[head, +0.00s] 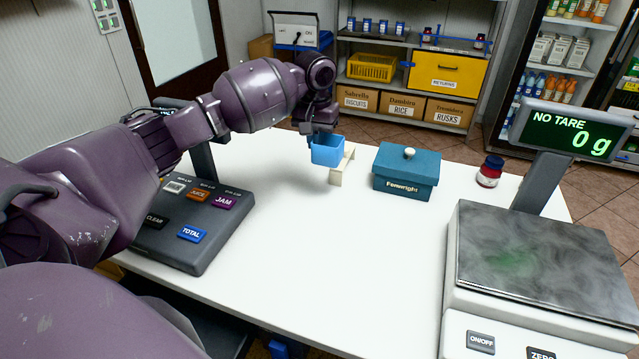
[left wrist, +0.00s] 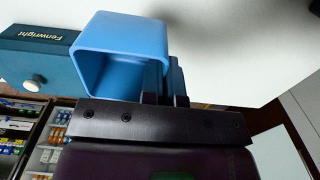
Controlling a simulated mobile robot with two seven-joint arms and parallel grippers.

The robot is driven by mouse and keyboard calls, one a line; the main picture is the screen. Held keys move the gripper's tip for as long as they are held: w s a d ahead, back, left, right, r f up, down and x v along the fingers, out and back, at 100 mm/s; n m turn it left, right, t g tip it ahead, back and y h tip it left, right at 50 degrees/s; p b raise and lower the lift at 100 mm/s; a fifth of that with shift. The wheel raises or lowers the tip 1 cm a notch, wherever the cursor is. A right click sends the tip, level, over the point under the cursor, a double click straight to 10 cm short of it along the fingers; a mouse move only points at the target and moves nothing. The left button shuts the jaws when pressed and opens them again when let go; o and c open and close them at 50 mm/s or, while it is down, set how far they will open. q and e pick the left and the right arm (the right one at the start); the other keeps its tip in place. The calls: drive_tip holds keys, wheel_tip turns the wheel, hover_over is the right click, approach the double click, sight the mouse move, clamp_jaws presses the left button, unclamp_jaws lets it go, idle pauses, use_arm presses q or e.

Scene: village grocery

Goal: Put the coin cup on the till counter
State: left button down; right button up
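The coin cup, a blue square open-topped cup (head: 327,152), is beyond the middle of the white till counter (head: 300,250). It also shows large in the left wrist view (left wrist: 120,55). My left gripper (head: 313,138) is at the cup's left side, its two fingers close together (left wrist: 167,82) on the cup's wall. The cup is upright in the head view and looks a little above the counter, though any gap under it is hard to judge. My right gripper is not in view.
A small pale stand (head: 343,166) is right beside the cup. A teal Fenwright box (head: 405,172) and a dark jar (head: 490,171) stand to the right. The till keypad (head: 190,225) is at left, the scale (head: 540,260) at right. The counter's front middle is clear.

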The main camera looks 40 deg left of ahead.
sight(316, 159)
use_arm(q)
wheel_tip(316, 159, down, 5)
drive_tip(key=shift+f+b, duration=0.15)
drive_tip(key=shift+b, duration=0.15)
wheel_tip(316, 159, down, 2)
drive_tip(key=shift+f, duration=0.1)
wheel_tip(316, 159, down, 4)
drive_tip(key=shift+f+b, duration=0.25)
drive_tip(key=shift+b, duration=0.3)
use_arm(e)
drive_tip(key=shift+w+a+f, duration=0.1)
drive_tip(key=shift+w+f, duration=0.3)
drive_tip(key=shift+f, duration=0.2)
use_arm(q)
drive_tip(key=c, duration=1.4)
unclamp_jaws()
drive_tip(key=shift+f, duration=0.1)
drive_tip(key=shift+o, duration=0.2)
